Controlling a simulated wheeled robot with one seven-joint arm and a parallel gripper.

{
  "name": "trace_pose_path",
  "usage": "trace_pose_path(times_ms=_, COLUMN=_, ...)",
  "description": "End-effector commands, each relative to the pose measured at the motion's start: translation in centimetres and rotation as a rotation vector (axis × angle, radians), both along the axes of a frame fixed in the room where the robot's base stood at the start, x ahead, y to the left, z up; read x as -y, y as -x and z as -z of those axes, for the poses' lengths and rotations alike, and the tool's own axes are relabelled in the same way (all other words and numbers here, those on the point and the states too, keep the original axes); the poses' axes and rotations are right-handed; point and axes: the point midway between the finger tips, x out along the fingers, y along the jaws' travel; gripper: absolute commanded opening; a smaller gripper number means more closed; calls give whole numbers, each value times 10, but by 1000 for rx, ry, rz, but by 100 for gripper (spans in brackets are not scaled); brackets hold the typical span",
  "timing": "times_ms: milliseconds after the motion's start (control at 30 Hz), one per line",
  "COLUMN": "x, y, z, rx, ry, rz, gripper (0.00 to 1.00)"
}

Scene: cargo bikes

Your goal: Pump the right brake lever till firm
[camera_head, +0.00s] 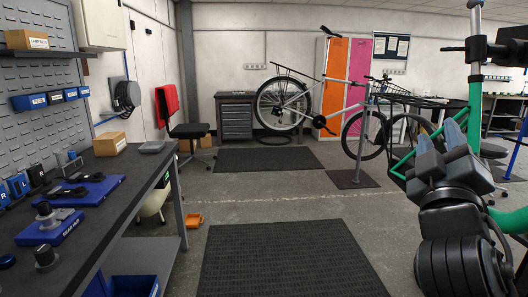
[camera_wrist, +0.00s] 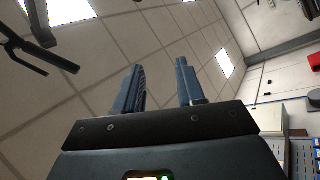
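My gripper (camera_head: 442,126) is at the right of the head view, with its blue fingers pointing up. In the wrist view my gripper (camera_wrist: 160,64) is open, with an empty gap between the fingers and the ceiling behind them. A green bike frame (camera_head: 478,90) stands close by at the right edge, partly hidden by my arm. Black handlebar parts (camera_head: 478,47) sit above my gripper, apart from it. In the wrist view a dark forked bar (camera_wrist: 24,48) at the upper left may be a lever or grip. I cannot tell which part is the right brake lever.
A dark workbench (camera_head: 130,170) with blue fixtures runs along the left. A white bike (camera_head: 295,100) stands at the back before orange and pink lockers (camera_head: 345,75). A red-backed chair (camera_head: 188,130) is left of centre. The floor mat (camera_head: 288,260) ahead is clear.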

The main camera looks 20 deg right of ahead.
Motion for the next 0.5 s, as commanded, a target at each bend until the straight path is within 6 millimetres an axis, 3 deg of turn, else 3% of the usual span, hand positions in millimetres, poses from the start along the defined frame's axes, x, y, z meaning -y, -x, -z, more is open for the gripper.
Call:
trace_pose_path(times_ms=33, x=-10, y=2, z=25, rx=-36, ry=-17, rz=-53, gripper=39)
trace_pose_path(times_ms=200, x=-45, y=17, z=93, rx=-119, ry=-94, rz=-228, gripper=39)
trace_pose_path(times_ms=367, x=-78, y=45, z=150, rx=-188, ry=-195, rz=-379, gripper=39)
trace_pose_path(times_ms=500, x=-104, y=78, z=193, rx=-240, ry=-302, rz=-492, gripper=39)
